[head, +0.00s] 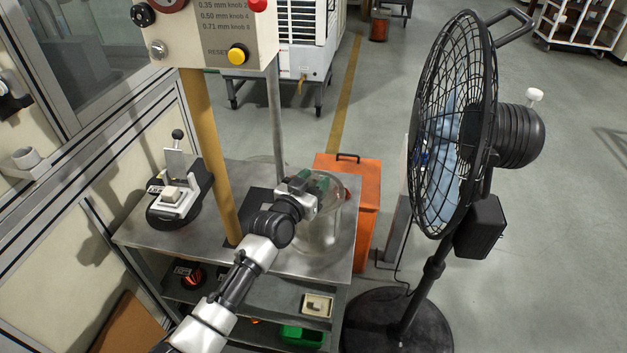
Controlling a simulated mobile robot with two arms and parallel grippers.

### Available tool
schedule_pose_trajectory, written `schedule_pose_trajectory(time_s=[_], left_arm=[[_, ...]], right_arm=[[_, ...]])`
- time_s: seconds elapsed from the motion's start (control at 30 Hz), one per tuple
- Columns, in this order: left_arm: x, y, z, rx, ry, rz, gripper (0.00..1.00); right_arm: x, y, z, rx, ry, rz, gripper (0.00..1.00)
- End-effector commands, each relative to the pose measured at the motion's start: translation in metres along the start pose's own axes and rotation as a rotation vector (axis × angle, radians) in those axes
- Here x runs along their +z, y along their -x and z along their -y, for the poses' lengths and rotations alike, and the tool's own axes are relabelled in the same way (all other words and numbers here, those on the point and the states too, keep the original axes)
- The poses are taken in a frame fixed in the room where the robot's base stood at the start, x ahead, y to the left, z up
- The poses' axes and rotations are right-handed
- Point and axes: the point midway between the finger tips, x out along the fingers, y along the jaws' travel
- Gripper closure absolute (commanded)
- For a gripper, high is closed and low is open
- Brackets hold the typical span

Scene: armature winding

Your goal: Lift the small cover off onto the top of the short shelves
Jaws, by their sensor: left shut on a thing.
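The small cover (322,232) is a clear, see-through dome or jar shape at the right end of the short shelves' metal top (190,240). My left gripper (318,190) is shut on the upper part of the cover, and its arm reaches in from the bottom of the head view. The jaws partly hide what they grip. The cover's lower edge appears at or just above the metal top; I cannot tell if it touches. My right gripper is not in view.
A black device with a lever (180,195) stands on the left of the top. A yellow post (209,150) rises beside my arm. An orange cabinet (366,185) is behind the shelves; a black fan (455,125) stands to the right. A dark mat (258,203) lies mid-top.

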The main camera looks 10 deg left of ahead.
Motion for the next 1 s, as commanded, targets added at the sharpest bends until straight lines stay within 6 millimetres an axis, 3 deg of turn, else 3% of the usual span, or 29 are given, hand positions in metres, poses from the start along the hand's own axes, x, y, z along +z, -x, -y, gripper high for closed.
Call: schedule_pose_trajectory(time_s=[0.43, 0.73, 0.77, 0.93, 1.0], left_arm=[[0.019, 0.000, 0.000, 0.000, 0.000, -0.001, 1.00], [0.020, 0.000, 0.000, 0.000, 0.000, -0.002, 1.00], [0.020, 0.000, 0.000, 0.000, 0.000, -0.002, 0.56], [0.020, 0.000, 0.000, 0.000, 0.000, -0.001, 0.30], [0.020, 0.000, 0.000, 0.000, 0.000, -0.001, 0.27]], right_arm=[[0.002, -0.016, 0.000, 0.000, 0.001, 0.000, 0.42], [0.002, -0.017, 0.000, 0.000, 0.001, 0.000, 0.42], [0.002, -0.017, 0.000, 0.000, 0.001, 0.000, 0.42], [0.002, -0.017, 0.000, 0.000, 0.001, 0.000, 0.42], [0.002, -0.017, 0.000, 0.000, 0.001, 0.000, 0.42]])
